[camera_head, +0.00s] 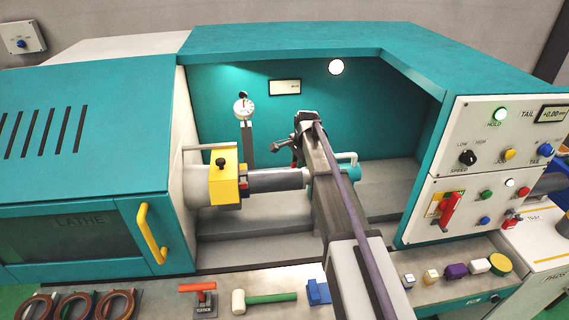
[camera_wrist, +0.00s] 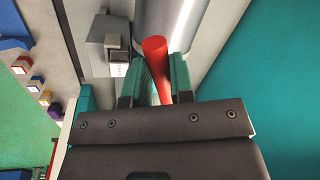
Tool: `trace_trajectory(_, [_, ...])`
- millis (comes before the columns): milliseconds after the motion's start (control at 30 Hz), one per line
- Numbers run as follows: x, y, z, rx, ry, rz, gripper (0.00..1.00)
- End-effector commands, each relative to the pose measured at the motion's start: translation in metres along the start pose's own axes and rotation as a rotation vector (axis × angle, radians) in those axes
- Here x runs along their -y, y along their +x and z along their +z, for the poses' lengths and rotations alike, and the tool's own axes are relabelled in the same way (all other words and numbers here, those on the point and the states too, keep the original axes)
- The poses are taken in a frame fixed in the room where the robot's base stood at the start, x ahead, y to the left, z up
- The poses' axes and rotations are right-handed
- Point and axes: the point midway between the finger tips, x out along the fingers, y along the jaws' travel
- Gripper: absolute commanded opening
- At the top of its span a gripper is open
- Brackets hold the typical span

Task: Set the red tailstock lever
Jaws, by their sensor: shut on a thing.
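In the wrist view my gripper (camera_wrist: 161,78) is shut on the red tailstock lever (camera_wrist: 155,58), a tapered red rod standing between its two green fingers. The lever's lower end is hidden behind the gripper body. A silvery cylinder (camera_wrist: 170,18) lies just beyond the lever's tip. In the head view my gripper (camera_head: 291,148) is inside the lathe bay, by the teal tailstock part (camera_head: 346,176). My arm hides much of the tailstock there, and the lever cannot be made out clearly.
The yellow-fronted chuck (camera_head: 223,178) and a grey shaft (camera_head: 275,180) lie left of my gripper. A dial gauge (camera_head: 243,108) stands behind. Another red lever (camera_head: 450,210) is on the right panel. A green-handled mallet (camera_head: 265,299) and rings (camera_head: 75,305) lie on the front shelf.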

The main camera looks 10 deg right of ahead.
Motion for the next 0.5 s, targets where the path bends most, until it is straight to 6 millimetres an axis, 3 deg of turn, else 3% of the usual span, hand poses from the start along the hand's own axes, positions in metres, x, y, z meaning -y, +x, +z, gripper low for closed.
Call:
trace_trajectory(467, [-0.0019, -0.0004, -0.0066, -0.004, 0.025, 0.000, 0.00])
trace_trajectory(500, [-0.0019, -0.0004, -0.0066, -0.004, 0.025, 0.000, 0.25])
